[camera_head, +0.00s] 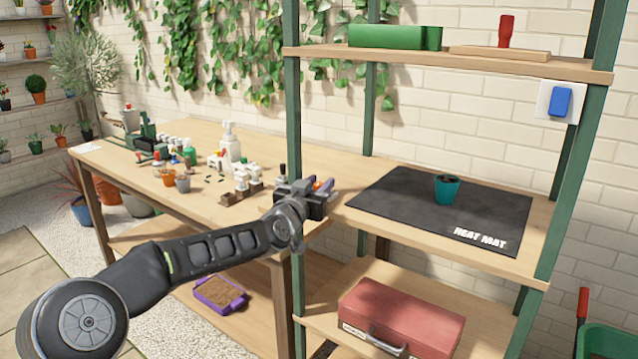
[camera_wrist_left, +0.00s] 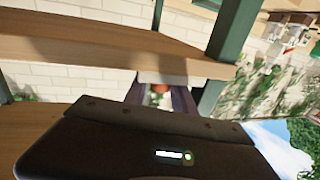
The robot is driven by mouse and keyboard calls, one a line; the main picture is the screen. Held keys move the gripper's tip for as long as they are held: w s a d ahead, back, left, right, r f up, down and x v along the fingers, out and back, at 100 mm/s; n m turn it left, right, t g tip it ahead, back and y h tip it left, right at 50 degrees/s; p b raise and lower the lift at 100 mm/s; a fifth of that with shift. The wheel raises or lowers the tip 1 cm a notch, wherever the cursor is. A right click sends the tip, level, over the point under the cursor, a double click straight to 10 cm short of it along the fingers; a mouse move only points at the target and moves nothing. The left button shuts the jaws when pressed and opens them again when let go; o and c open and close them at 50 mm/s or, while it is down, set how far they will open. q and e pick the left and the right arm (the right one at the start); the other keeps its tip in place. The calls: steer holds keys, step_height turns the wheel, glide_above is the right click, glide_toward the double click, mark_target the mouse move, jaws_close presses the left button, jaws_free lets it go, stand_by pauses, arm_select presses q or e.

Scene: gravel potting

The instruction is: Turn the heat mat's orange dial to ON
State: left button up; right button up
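The black heat mat (camera_head: 400,205) lies on the middle shelf, with white "HEAT MAT" lettering at its front right corner. A teal pot (camera_head: 447,188) stands on it. My left gripper (camera_head: 322,186) is at the left end of that shelf, beside the mat's left edge. Its fingers are apart. A small orange thing, probably the dial, shows between the fingertips in the left wrist view (camera_wrist_left: 159,88). I cannot tell whether the fingers touch it. Its pointer and any ON mark are not readable. My right gripper is out of view.
Green shelf posts (camera_head: 296,130) stand close to my left gripper. The workbench (camera_head: 130,170) on the left carries pots, a white pump bottle (camera_head: 230,143) and small items. A red toolbox (camera_head: 400,318) sits on the lower shelf. A blue switch (camera_head: 561,101) is on the right.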

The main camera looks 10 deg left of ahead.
arm_select(q)
jaws_close()
stand_by(0.5)
steer(key=shift+d+r+y+p, duration=0.1)
steer(key=shift+r+y+p, duration=0.1)
steer(key=shift+y+p, duration=0.35)
steer(key=n+y+p, duration=0.3)
steer(key=y+p, duration=0.1)
steer(key=p, duration=0.1)
steer(key=n+g+y+p, duration=0.1)
steer(key=n+y+p, duration=0.1)
steer(key=y+p, duration=0.2)
steer(key=shift+n+p, duration=0.35)
steer(key=shift+n, duration=0.05)
steer(key=n+g+y+p, duration=0.1)
steer(key=n+y+p, duration=0.1)
steer(key=shift+f+y, duration=0.1)
steer(key=shift+y, duration=0.25)
steer(key=shift+f+n+g+y+p, duration=0.1)
steer(key=shift+n+g+y+p, duration=0.35)
steer(key=shift+n+g+y, duration=0.25)
